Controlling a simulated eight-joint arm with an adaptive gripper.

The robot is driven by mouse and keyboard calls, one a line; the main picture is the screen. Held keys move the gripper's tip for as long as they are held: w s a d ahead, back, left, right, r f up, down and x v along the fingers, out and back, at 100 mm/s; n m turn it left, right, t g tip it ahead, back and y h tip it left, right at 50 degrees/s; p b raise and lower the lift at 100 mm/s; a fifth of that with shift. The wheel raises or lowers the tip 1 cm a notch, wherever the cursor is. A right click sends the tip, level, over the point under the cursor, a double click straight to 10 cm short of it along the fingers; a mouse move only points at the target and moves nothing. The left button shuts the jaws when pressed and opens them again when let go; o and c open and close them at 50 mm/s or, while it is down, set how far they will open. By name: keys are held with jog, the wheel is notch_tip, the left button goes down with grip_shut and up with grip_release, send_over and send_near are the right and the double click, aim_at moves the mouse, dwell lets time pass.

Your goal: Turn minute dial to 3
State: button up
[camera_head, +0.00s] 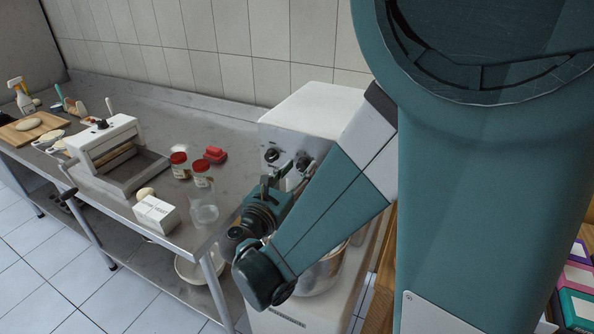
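A white machine (310,105) with a metal bowl (322,275) stands right of the steel table. Its front panel carries dark round knobs: a left one (271,155) and a right one (303,163). I cannot tell from the markings which is the minute dial, nor read their settings. My gripper (290,178) is at the panel, just below and between the knobs, with its fingers toward the right one. I cannot tell whether it touches a knob, or whether the fingers are open or shut; the wrist and arm hide part of the panel.
A steel table (235,140) stands to the left. It holds a white dough roller (103,138), two red-lidded jars (180,165), a red object (215,154), a white box (156,214) and a glass (204,213). My arm covers much of the right side. Coloured boxes (577,275) are at far right.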

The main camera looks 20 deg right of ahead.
jog(key=shift+w+d, duration=0.1)
jog(key=shift+c, duration=0.4)
jog(key=c, duration=0.8)
jog(key=shift+m, duration=0.5)
jog(key=m+b, duration=0.1)
jog(key=m, duration=2.4)
jog(key=shift+m, duration=0.4)
